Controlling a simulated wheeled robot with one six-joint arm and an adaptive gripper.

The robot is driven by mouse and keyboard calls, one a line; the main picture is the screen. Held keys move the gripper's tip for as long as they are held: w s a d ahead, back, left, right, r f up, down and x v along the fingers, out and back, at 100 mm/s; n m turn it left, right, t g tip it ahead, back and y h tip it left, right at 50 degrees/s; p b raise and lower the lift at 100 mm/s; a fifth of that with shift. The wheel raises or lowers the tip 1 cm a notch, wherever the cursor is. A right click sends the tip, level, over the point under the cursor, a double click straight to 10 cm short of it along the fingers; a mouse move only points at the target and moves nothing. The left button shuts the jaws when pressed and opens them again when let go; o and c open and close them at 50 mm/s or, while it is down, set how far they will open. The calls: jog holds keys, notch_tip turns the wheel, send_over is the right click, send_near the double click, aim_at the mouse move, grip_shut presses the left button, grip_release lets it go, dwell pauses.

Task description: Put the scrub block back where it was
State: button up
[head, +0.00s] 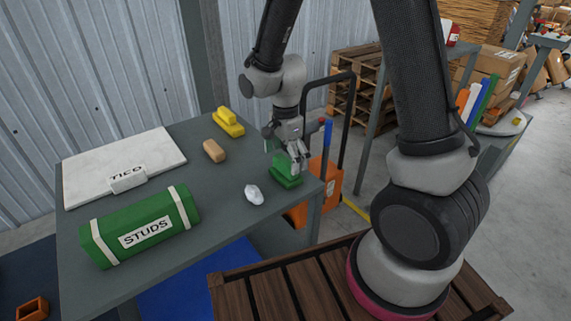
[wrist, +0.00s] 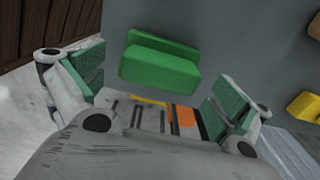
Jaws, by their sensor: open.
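A green stepped block (head: 286,179) stands near the right edge of the grey table, and it also shows in the wrist view (wrist: 160,66). No label tells which block is the scrub block; a yellow stepped block (head: 228,123) of similar shape and a plain tan block (head: 214,151) stand farther back. My gripper (head: 296,160) is over the green block, pointing down. In the wrist view its two green-padded fingers are spread wide, with the green block in view between and beyond them. I cannot tell whether a finger touches it.
The grey table (head: 222,197) also bears a green STUDS case (head: 140,227), a crumpled white piece (head: 254,194) and a white board (head: 125,165) with a TIED tag (head: 128,180). An orange hand truck (head: 326,172) stands past the table's right edge. The table's middle is clear.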

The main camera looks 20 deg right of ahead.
aim_at(286, 161)
notch_tip(286, 161, up, 10)
jog(key=s+d+r+n+t, duration=0.2)
jog(key=s+d+r+n, duration=0.5)
jog(key=s, duration=0.2)
jog(key=s+d+r+n+t, duration=0.2)
jog(key=s+d+r+n, duration=0.5)
jog(key=s, duration=0.3)
jog(key=shift+d+r, duration=0.15)
jog(key=shift+d, duration=0.3)
